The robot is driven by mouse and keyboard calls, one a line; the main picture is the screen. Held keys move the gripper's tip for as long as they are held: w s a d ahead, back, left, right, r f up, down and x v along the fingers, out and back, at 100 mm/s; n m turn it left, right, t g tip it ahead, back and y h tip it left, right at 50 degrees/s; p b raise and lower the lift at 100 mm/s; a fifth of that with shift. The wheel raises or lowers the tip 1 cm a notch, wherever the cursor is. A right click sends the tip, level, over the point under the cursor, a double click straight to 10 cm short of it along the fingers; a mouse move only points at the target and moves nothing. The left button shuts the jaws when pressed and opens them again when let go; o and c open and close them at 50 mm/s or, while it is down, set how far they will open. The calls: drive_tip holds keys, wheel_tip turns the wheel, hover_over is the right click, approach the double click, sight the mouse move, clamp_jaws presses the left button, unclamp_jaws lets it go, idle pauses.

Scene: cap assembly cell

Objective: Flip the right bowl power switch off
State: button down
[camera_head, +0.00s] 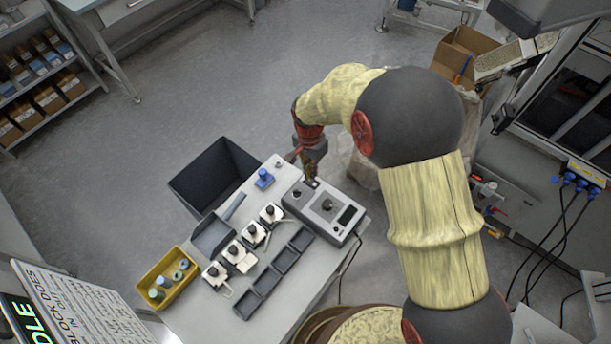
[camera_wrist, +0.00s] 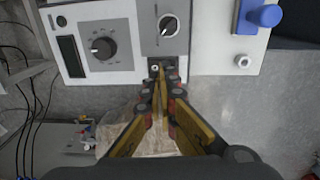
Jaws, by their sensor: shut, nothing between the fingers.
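A grey control box (camera_head: 337,229) sits at the right end of the white table. It carries a large dial (camera_head: 327,204) and a dark display (camera_head: 347,215). The wrist view shows the same box (camera_wrist: 125,22) upside down, with the large dial (camera_wrist: 103,47) and a smaller knob (camera_wrist: 168,26). A small switch (camera_wrist: 155,68) lies on a dark patch at the box edge, partly hidden by the fingertips. My gripper (camera_head: 311,174) is shut and empty over the box's far edge; its tips (camera_wrist: 161,75) are right beside the small switch. Contact and switch position cannot be told. I see no readable label.
A blue part (camera_head: 264,178) stands left of the box. Several white units with black knobs (camera_head: 250,235) and a row of dark trays (camera_head: 262,282) are nearer. A yellow bin (camera_head: 163,296) is at the table's left end. A black bin (camera_head: 205,180) is beyond the table.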

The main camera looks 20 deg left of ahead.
sight(315, 184)
wheel_tip(315, 184, up, 9)
drive_tip(key=d, duration=0.1)
drive_tip(key=shift+r+p, duration=0.2)
drive_tip(key=shift+p, duration=0.15)
drive_tip(key=shift+d, duration=0.1)
